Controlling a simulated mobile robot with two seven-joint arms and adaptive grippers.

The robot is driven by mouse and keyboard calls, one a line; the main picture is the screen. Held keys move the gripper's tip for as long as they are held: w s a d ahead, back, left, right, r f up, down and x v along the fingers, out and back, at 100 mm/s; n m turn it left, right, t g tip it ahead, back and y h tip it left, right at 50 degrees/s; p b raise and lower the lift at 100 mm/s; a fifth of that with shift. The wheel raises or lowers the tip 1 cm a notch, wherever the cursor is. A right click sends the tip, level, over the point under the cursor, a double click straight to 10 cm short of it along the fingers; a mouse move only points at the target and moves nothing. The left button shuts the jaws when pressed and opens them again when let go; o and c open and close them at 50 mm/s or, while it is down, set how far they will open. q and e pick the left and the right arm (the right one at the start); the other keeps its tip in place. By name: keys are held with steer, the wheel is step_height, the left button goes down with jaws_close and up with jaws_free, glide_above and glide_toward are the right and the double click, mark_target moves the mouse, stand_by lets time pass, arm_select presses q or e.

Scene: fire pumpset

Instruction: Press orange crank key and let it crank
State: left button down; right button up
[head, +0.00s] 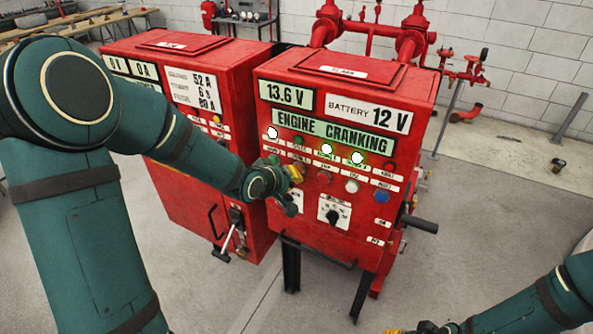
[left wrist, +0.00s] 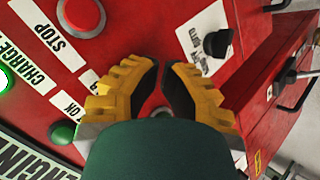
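The right red control cabinet carries a panel (head: 345,125) with displays reading 13.6 V, BATTERY 12 V and ENGINE CRANKING. My left gripper (head: 293,183) is at the panel's left side, below the lamps. In the left wrist view its yellow-and-black fingers (left wrist: 163,66) come nearly together, holding nothing visible. A small reddish button (left wrist: 160,112) shows between them; I cannot tell whether it is the orange crank key or whether they touch it. The red STOP button (left wrist: 82,13), a green button (left wrist: 62,132) and a black rotary switch (left wrist: 217,43) are nearby. My right gripper (head: 398,331) is mostly cut off at the bottom edge.
A second red cabinet (head: 185,60) stands close on the left, with a lever (head: 238,230) on its front. Red pipes and valves (head: 411,35) are behind. A black handle (head: 420,224) sticks out at the right cabinet's side. The grey floor in front is clear.

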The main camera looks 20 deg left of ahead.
arm_select(q)
steer(key=shift+s, duration=0.65)
steer(key=shift+s+a, duration=0.15)
steer(key=shift+s, duration=1.1)
steer(key=shift+s+a, duration=0.1)
steer(key=shift+s, duration=1.15)
steer(key=s+d+f+m+g+b, duration=0.2)
steer(key=s+d+f, duration=0.2)
steer(key=f, duration=0.6)
steer(key=s+d+f+m+g+h+b, duration=0.1)
steer(key=s+d+f, duration=0.4)
steer(key=f, duration=0.5)
steer(key=s+d+f+m+g+b, duration=0.4)
steer(key=d+f+g, duration=0.1)
steer(key=f, duration=0.6)
steer(key=shift+s+d+h, duration=0.4)
steer(key=shift+d, duration=0.25)
